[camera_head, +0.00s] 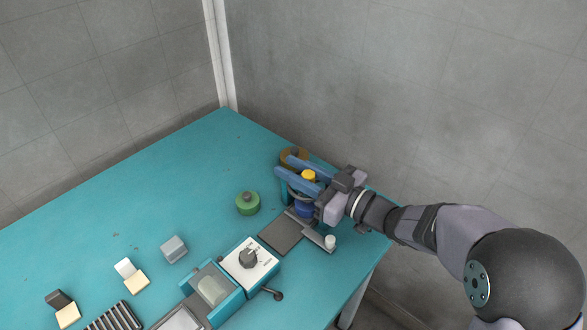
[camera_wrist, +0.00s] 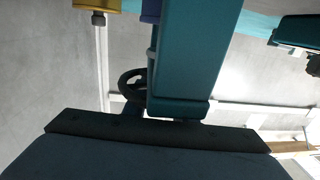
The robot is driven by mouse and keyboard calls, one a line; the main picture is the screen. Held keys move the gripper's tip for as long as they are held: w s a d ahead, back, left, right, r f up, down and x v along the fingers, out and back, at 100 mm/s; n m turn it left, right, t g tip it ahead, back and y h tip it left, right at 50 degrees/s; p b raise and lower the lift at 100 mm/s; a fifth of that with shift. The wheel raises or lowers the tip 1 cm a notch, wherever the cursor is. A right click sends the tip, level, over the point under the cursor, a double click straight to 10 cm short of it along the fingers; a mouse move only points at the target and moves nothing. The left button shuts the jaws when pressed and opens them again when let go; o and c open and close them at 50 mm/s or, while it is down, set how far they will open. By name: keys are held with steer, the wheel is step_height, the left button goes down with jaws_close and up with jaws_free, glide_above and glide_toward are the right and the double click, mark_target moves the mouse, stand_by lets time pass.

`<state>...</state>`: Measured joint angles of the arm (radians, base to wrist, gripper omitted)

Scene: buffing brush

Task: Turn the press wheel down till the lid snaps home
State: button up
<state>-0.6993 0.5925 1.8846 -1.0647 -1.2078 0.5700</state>
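My gripper (camera_head: 284,164) is at the back right of the table, with its two blue fingers apart and reaching left over the press. A yellow cap (camera_head: 308,175) shows between the fingers, above a dark blue round body (camera_head: 304,210). A brown-yellow round part (camera_head: 290,154) lies by the fingertips, partly covered by a finger. I cannot tell if the fingers touch anything. In the wrist view, a teal block (camera_wrist: 190,65) stands beside a dark spoked wheel (camera_wrist: 132,84), apparently the press wheel. The lid and its seat are not clearly visible.
A green round pot (camera_head: 247,203) stands left of the press. A grey plate (camera_head: 281,233) and a small white knob (camera_head: 330,242) lie in front. A white-faced dial box (camera_head: 249,264) and several small blocks are nearer. The table's back left is clear.

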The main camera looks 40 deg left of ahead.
steer(key=shift+w+m+t+b, duration=0.25)
steer(key=shift+m+t+b, duration=0.5)
steer(key=shift+t, duration=0.5)
steer(key=shift+w+m+t+b, duration=0.2)
steer(key=shift+m+t+b, duration=0.35)
steer(key=shift+m+t, duration=0.5)
steer(key=shift+w+d+r+m+t+h+b, duration=0.15)
steer(key=shift+m+t+h+b, duration=0.15)
steer(key=shift+t, duration=0.4)
steer(key=shift+w+a+f+m+t+h+b, duration=0.1)
steer(key=shift+w+m+t+h+b, duration=0.2)
steer(key=shift+t, duration=0.4)
steer(key=shift+s, duration=0.1)
steer(key=o, duration=1)
steer(key=shift+o, duration=0.2)
steer(key=shift+d, duration=0.1)
steer(key=shift+s+d, duration=0.2)
steer(key=shift+d, duration=0.4)
steer(key=shift+b+v, duration=0.35)
steer(key=shift+v, duration=2.65)
